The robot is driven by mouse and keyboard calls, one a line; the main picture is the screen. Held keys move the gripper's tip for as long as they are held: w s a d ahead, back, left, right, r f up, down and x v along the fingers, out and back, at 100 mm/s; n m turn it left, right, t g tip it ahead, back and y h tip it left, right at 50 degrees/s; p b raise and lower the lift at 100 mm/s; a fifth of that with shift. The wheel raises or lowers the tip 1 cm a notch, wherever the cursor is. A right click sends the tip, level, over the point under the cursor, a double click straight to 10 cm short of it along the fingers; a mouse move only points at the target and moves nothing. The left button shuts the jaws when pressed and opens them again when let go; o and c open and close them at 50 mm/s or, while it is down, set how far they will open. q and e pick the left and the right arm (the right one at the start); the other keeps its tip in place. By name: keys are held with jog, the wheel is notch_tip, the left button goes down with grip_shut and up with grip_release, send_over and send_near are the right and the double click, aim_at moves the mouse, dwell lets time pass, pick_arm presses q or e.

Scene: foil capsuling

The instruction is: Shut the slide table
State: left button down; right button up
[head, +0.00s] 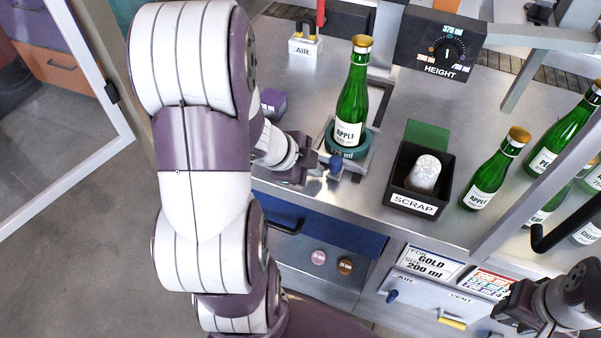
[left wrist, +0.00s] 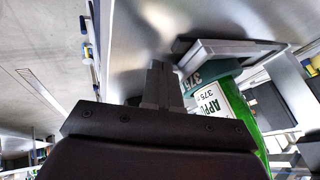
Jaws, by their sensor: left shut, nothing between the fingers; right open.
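The slide table (head: 359,162) is a metal plate with a green ring-shaped nest (head: 331,146) on it. A green APPLE bottle (head: 350,95) with a gold cap stands upright in the nest. A blue knob (head: 337,163) is at the plate's front. My left gripper (head: 316,172) is shut and empty, just left of the knob; I cannot tell whether they touch. In the left wrist view, the shut fingers (left wrist: 160,88) are beside the plate's edge (left wrist: 225,48) and the bottle's label. My right gripper (head: 512,312) is open at the lower right, away from the slide table.
The black SCRAP bin (head: 415,180) holds a pale crumpled piece, right of the slide table. Several green bottles (head: 490,175) stand further right, near a metal frame post. A blue drawer (head: 335,233) is below the counter.

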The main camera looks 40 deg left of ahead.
aim_at(325, 156)
pick_arm(q)
jog(key=shift+w+a+r, duration=0.1)
jog(key=shift+w+a, duration=0.1)
jog(key=shift+w, duration=0.45)
jog(key=shift+w+a+r, duration=0.1)
jog(key=shift+w+a, duration=0.05)
jog(key=shift+w, duration=0.5)
jog(key=shift+w+a+r+p, duration=0.15)
jog(key=shift+w+a+p, duration=0.05)
jog(key=shift+w+p, duration=0.6)
jog(key=w+a+p, duration=0.1)
jog(key=w+p, duration=0.3)
jog(key=w, duration=0.1)
jog(key=w+a+p, duration=0.1)
jog(key=w+p, duration=0.4)
jog(key=w, duration=0.1)
jog(key=w+a+p, duration=0.2)
jog(key=w+p, duration=0.3)
jog(key=w, duration=0.1)
jog(key=shift+w, duration=0.1)
jog(key=shift+w+a+p, duration=0.15)
jog(key=shift+w+p, duration=0.3)
jog(key=shift+p, duration=0.15)
jog(key=shift+w, duration=0.1)
jog(key=shift+a, duration=0.1)
